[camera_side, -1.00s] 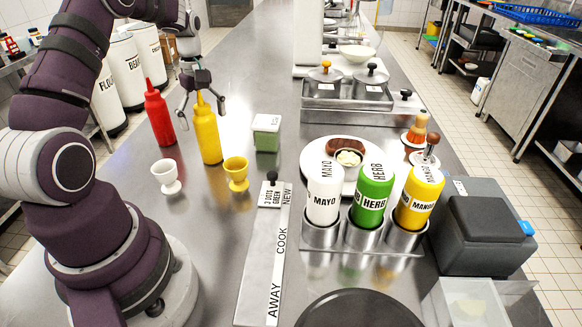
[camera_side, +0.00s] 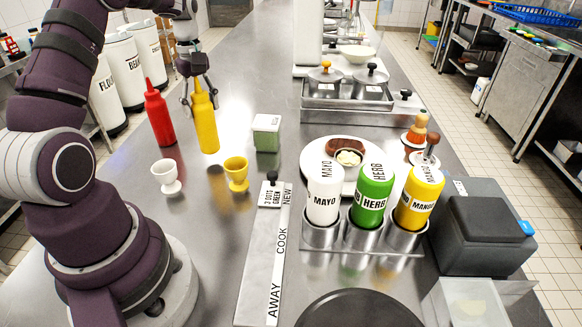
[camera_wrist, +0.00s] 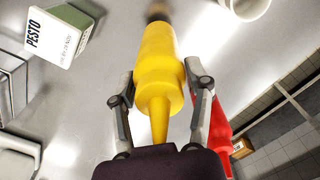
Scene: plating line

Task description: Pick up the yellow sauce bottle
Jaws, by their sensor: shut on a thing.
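The yellow sauce bottle (camera_side: 206,126) stands upright, with a tapered nozzle on top, left of the middle in the side view. My gripper (camera_side: 199,98) is around its upper part from above, one finger on each side. In the wrist view the yellow bottle (camera_wrist: 160,65) lies between the two fingers of my gripper (camera_wrist: 160,122), which are shut on it, with the nozzle toward my wrist. The bottle's base sits slightly higher in the side view than before; whether there is a gap under it is hard to tell.
A red bottle (camera_side: 159,118) stands close on the left. A white cup (camera_side: 167,176) and a yellow cup (camera_side: 237,173) stand in front. A green-and-white pesto box (camera_side: 266,133) is on the right. Labelled bottles in a metal holder (camera_side: 365,238) stand further right.

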